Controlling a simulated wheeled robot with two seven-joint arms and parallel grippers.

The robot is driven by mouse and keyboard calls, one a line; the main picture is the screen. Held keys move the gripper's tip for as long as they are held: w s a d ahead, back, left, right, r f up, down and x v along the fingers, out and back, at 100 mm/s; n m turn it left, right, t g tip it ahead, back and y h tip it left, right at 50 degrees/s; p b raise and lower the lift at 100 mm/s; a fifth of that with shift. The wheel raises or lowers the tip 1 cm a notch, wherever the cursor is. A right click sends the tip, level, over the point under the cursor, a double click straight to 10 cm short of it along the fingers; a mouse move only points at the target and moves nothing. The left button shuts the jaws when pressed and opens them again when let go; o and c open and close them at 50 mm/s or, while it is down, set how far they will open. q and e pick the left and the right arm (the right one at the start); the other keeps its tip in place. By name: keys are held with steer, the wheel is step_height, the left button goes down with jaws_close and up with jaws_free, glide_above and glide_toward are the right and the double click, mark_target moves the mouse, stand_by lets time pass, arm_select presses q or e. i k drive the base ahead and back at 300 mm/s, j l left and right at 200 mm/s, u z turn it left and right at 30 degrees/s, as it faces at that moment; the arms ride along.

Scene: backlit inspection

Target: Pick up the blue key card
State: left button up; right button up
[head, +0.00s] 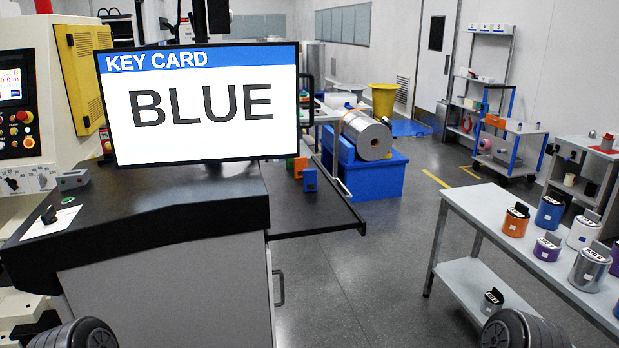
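A small blue card-like block (310,180) stands upright on the black side shelf (318,218), right of the console. An orange block (300,168) stands just behind it, and a green one (290,163) is partly hidden by the monitor's edge. The monitor (200,105) reads "KEY CARD BLUE". Neither of my grippers is in view; only dark rounded parts of my arms show at the bottom left and bottom right. Nothing is seen touching the blue block.
The black console (150,205) fills the left front. A grey table (480,215) with several coloured canisters stands at the right. A blue stand (375,178) with a metal roll is behind the shelf. Open floor (375,260) lies between console and table.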

mark_target(310, 176)
steer(key=i+l+u, duration=0.1)
steer(key=i+l, duration=0.15)
steer(key=l, duration=0.2)
steer(key=i+l+u, duration=0.15)
steer(key=l, duration=0.3)
steer(key=i+l+u, duration=0.1)
steer(key=i+l, duration=0.25)
steer(key=l, duration=0.15)
steer(key=i+l+u, duration=0.15)
steer(key=l, duration=0.35)
steer(key=i+l+u, duration=0.1)
steer(key=i+l, duration=0.15)
steer(key=l, duration=0.3)
steer(key=i+l+u, duration=0.15)
steer(key=l, duration=0.4)
steer(key=i+l+u, duration=0.1)
steer(key=l, duration=0.45)
steer(key=i+l+u, duration=0.15)
steer(key=l, duration=0.4)
